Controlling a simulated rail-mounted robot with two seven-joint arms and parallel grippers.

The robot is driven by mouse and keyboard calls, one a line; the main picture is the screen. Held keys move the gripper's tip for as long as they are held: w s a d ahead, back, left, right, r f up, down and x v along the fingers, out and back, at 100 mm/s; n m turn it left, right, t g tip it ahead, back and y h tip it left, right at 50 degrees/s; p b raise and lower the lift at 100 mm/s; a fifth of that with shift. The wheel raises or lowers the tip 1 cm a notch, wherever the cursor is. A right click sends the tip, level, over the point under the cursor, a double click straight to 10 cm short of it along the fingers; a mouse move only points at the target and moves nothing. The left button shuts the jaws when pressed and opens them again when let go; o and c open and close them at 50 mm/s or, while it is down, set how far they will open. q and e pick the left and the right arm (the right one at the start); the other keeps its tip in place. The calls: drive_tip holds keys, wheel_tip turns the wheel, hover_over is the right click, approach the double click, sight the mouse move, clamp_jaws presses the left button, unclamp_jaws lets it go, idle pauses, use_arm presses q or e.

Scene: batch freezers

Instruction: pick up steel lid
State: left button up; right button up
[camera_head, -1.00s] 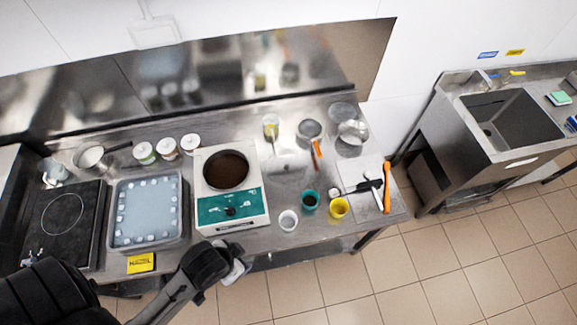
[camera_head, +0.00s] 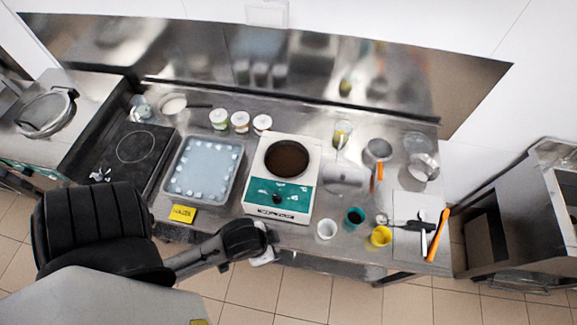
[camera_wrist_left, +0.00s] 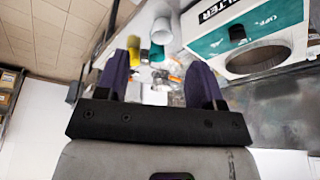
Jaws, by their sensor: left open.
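A round steel lid-like disc with a dark rim and a handle (camera_head: 46,112) lies on the steel unit at the far left of the head view; I cannot tell for sure that it is the steel lid. A shiny steel piece (camera_head: 343,177) also lies right of the hot plate, its shape unclear. My left gripper (camera_head: 264,257) is in front of the counter's front edge, apart from both. In the left wrist view its two purple-dark fingers (camera_wrist_left: 164,85) are spread with nothing held between them. My right gripper is not in view.
Tiled floor is clear in front.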

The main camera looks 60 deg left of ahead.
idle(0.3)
use_arm(q)
drive_tip(key=shift+c, duration=0.7)
